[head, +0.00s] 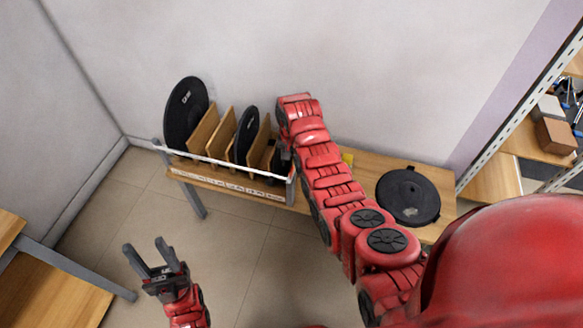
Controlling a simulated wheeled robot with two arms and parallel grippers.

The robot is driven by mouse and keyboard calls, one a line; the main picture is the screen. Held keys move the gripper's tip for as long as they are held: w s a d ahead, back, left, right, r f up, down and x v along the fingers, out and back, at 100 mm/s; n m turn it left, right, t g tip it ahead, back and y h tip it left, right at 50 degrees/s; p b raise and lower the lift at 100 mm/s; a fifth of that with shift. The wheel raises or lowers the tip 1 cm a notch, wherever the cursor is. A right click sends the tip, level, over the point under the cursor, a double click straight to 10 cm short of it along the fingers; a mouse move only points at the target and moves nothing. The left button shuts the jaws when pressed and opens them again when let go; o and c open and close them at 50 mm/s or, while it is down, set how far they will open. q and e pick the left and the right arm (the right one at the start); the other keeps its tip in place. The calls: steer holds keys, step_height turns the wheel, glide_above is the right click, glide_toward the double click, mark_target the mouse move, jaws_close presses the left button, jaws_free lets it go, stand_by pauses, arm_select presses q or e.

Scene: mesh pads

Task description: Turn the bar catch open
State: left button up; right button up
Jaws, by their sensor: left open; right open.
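A white bar (222,165) runs across the front of a wooden rack that holds black round pads. Its left end meets a grey post (158,146). Its right end is near another grey post (291,188), beside my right gripper. I cannot make out the catch itself; my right arm and hand cover much of that end. My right gripper (286,153) is a small dark shape there, mostly hidden, open; I cannot tell whether it touches anything. My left gripper (143,243) is open and empty, over the floor in front of the rack.
A large black pad (186,112) and a smaller one (246,136) stand between wooden dividers (220,131). A black round pad (408,196) lies flat on the bench (446,190) at right. A wooden table (45,292) is at lower left, shelving at far right.

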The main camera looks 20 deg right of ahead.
mark_target(290, 174)
steer(key=shift+w+f, duration=0.1)
steer(key=shift+f, duration=1.2)
jaws_close()
